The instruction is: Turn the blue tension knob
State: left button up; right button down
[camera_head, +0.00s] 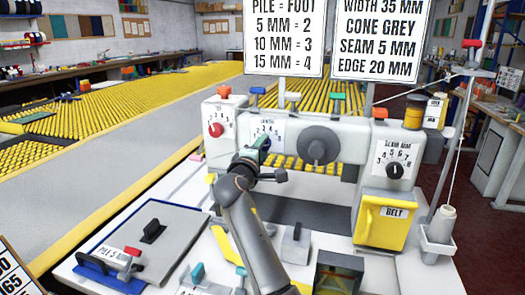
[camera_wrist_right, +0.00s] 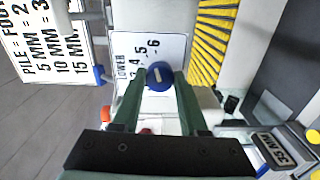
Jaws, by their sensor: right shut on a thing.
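The blue knob (camera_wrist_right: 159,75) shows in the right wrist view, with a pale line across its face. It sits on a white dial plate (camera_wrist_right: 140,50) with numbers, marked LOWER. My right gripper (camera_wrist_right: 158,82) is shut on the knob, a green finger on each side. In the head view my right gripper (camera_head: 262,146) is at the dial plate (camera_head: 266,129) on the front of the white machine (camera_head: 345,135). There my gripper hides the knob. My left gripper is not in view.
A red knob (camera_head: 215,130) is left of my gripper, a large grey knob (camera_head: 318,145) right of it, and a black SEAM MM knob (camera_head: 395,171) farther right. A yellow BELT box (camera_head: 384,220) stands below. Sign boards (camera_head: 284,35) rise above the machine.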

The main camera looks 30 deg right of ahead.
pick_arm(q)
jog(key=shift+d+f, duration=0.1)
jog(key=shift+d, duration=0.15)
pick_arm(e)
jog(key=shift+m, duration=0.5)
jog(key=shift+c, duration=2.2)
grip_release()
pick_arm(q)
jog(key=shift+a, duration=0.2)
